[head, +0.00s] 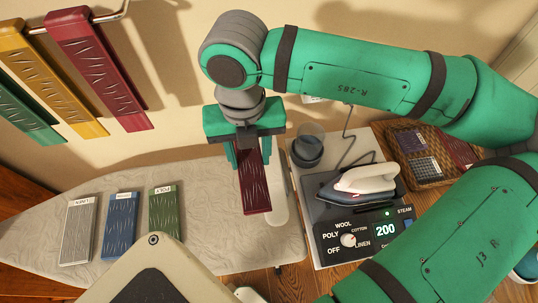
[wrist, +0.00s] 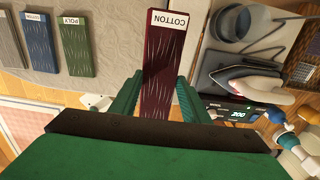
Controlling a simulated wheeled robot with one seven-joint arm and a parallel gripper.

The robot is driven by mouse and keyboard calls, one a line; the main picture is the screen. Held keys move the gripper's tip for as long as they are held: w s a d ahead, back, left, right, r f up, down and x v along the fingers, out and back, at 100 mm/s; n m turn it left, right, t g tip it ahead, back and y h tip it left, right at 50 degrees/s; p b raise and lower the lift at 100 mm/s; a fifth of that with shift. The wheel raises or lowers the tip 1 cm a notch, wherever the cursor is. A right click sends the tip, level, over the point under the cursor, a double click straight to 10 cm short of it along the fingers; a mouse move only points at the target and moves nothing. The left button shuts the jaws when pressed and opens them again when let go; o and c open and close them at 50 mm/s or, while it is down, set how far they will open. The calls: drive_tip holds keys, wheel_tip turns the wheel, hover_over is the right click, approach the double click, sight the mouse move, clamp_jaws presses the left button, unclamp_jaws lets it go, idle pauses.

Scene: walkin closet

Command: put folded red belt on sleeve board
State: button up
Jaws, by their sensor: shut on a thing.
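The folded red belt (head: 256,188) is a dark red strip with light slit marks. It also shows in the wrist view (wrist: 157,75), with a white COTTON label at its far end. My gripper (head: 247,150) is shut on the belt near one end, with a green finger on each side. The belt extends over the right part of the patterned ironing board (head: 220,235). A narrow pale board (head: 278,207), apparently the sleeve board, shows just right of the belt and is partly hidden by it. I cannot tell whether the belt touches it.
Grey, blue (head: 120,222) and green (head: 164,213) folded strips lie at left on the ironing board. An iron (head: 362,182) rests on its control station, beside a dark cup (head: 308,148). A wicker tray (head: 420,150) is at right. Colored strips hang from a rail (head: 110,12).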

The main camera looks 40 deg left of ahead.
drive_tip(key=w+f, duration=0.6)
drive_tip(key=shift+a+f, duration=0.2)
drive_tip(key=shift+f, duration=1.6)
drive_tip(key=shift+f, duration=0.15)
drive_tip(key=o, duration=1)
wheel_tip(320, 180, up, 12)
drive_tip(key=shift+r, duration=0.2)
